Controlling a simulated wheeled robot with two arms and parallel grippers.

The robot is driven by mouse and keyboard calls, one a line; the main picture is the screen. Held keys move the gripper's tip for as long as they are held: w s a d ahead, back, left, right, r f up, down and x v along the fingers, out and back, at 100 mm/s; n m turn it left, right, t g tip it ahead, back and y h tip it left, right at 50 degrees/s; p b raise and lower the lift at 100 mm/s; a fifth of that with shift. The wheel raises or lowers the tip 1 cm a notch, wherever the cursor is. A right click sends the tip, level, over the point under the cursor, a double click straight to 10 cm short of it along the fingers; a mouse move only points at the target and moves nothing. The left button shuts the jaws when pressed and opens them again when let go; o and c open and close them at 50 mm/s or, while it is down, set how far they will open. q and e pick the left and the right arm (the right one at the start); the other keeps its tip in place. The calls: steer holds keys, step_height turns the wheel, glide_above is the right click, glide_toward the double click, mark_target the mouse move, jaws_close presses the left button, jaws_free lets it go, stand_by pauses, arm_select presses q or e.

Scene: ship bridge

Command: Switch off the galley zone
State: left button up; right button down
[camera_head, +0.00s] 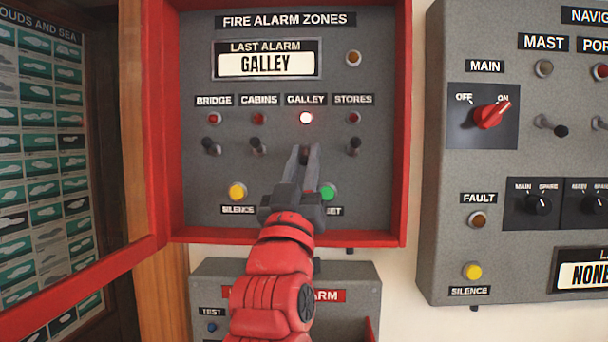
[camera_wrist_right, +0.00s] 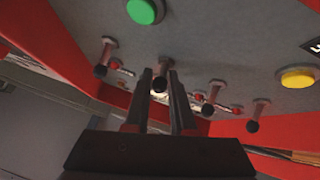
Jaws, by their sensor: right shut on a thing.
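The open red-framed fire alarm panel (camera_head: 285,187) fills the middle of the head view. The galley toggle switch (camera_head: 304,155) sits below that lamp, partly hidden by my fingers. My right gripper (camera_head: 304,149) reaches up from below and is shut on the galley switch, one finger on each side. In the right wrist view the dark switch tip (camera_wrist_right: 160,85) shows between the fingertips (camera_wrist_right: 160,74). Which way the switch is tilted I cannot tell. My left gripper is not in view.
The bridge switch (camera_head: 212,147), cabins switch (camera_head: 259,147) and stores switch (camera_head: 354,147) flank it, their lamps dim. A yellow button (camera_head: 237,191) and a green button (camera_head: 328,191) lie below. The red door (camera_head: 85,268) stands open at left; a grey navigation panel (camera_head: 445,215) is at right.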

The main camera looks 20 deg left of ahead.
stand_by(0.3)
steer(key=c, duration=0.8)
jaws_free()
steer(key=shift+w, duration=0.1)
steer(key=shift+o, duration=0.2)
steer(key=shift+f, duration=0.1)
steer(key=b+v, duration=0.1)
steer(key=v, duration=1.6)
steer(key=shift+b, duration=0.35)
steer(key=shift+f, duration=0.15)
